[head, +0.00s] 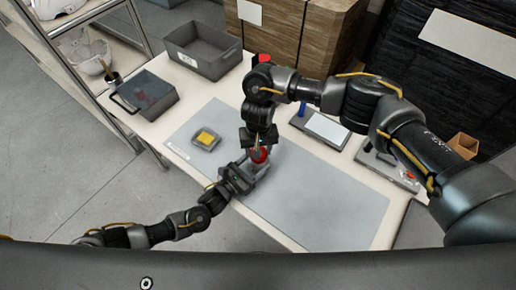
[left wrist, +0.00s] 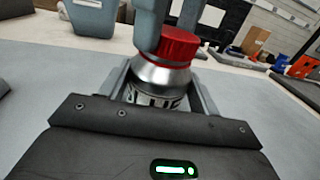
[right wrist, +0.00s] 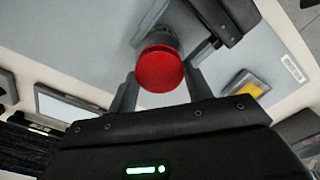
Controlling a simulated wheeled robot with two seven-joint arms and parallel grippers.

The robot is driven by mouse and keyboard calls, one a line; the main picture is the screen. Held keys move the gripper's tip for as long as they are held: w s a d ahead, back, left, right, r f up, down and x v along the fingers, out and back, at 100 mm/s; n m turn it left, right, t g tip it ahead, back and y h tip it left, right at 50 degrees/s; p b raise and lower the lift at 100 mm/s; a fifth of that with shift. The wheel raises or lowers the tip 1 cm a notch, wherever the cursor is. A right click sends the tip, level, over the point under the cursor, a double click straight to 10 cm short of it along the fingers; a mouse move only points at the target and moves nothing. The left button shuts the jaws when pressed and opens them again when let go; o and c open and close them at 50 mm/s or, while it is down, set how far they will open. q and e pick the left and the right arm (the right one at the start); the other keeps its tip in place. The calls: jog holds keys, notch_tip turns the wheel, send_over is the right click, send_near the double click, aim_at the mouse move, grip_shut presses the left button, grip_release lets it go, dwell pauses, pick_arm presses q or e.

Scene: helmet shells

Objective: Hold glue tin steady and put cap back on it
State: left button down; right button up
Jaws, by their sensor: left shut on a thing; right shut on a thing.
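The silver glue tin (left wrist: 157,76) stands in the left wrist view with dark lettering on its side. My left gripper (head: 256,170) is shut around its body over the grey mat. The ribbed red cap (left wrist: 178,46) sits at the top of the tin, against its silver shoulder; I cannot tell whether it is threaded on. My right gripper (head: 259,150) comes down from above and is shut on the cap, which also shows in the head view (head: 259,156). In the right wrist view the cap (right wrist: 160,69) hides most of the tin.
A yellow pad in a small grey tray (head: 214,147) lies left on the mat (head: 310,205). A grey bin (head: 205,58) and a dark box (head: 148,92) stand at the back left. A white-topped tray (head: 326,128) lies behind my right arm. The mat's front right is clear.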

jog(key=m, duration=0.3)
jog(key=shift+m, duration=0.4)
jog(key=o, duration=0.9)
jog(key=shift+r, duration=0.1)
